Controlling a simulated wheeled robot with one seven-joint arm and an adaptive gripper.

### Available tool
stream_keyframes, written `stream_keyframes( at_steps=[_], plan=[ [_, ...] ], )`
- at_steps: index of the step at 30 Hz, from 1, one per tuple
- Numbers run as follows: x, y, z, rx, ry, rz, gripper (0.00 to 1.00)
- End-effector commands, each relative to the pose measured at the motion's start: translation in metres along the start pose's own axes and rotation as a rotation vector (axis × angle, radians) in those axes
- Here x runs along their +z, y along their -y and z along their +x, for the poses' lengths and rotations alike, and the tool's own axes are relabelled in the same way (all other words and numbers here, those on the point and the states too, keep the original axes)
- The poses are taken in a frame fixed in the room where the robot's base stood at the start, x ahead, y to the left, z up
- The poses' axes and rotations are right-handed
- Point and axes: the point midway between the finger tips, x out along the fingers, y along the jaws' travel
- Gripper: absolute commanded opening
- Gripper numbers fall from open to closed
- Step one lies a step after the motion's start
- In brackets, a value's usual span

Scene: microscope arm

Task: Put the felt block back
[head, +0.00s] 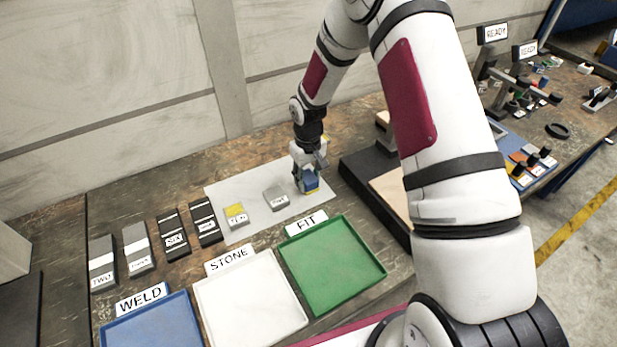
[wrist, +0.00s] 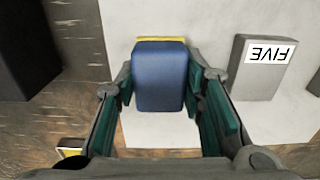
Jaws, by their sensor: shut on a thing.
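A blue block (head: 311,183) with a yellow layer along its edge, which may be the felt block, is between the fingers of my gripper (head: 307,178), at the right end of the white mat (head: 258,222). In the wrist view the block (wrist: 160,78) sits between the two green-padded fingers of my gripper (wrist: 160,100), which are shut on it. Its yellow edge shows at the far side. I cannot tell whether it touches the mat. A grey block (wrist: 262,68) labelled FIVE lies beside it on the mat.
A grey block with a yellow top (head: 236,213) stands at the mat's left. Several dark and grey labelled blocks (head: 173,236) stand further left. Blue (head: 150,322), white (head: 250,300) and green (head: 332,262) trays line the front. A black-based stand (head: 367,190) is close on the right.

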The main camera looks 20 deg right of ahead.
Motion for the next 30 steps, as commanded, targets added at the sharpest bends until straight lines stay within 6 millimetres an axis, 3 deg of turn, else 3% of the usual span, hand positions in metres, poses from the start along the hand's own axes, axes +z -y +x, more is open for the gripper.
stream_keyframes(
  at_steps=[11, 12, 14, 24, 30],
  plan=[
    [-0.001, 0.000, 0.004, 0.000, -0.001, -0.001, 0.10],
    [0.000, 0.000, 0.004, 0.000, -0.001, 0.000, 0.43],
    [0.000, 0.000, 0.004, 0.000, -0.001, -0.001, 0.56],
    [0.000, 0.000, 0.002, 0.000, -0.001, 0.000, 0.56],
    [-0.002, -0.001, -0.019, 0.002, -0.004, -0.001, 0.56]
  ],
)
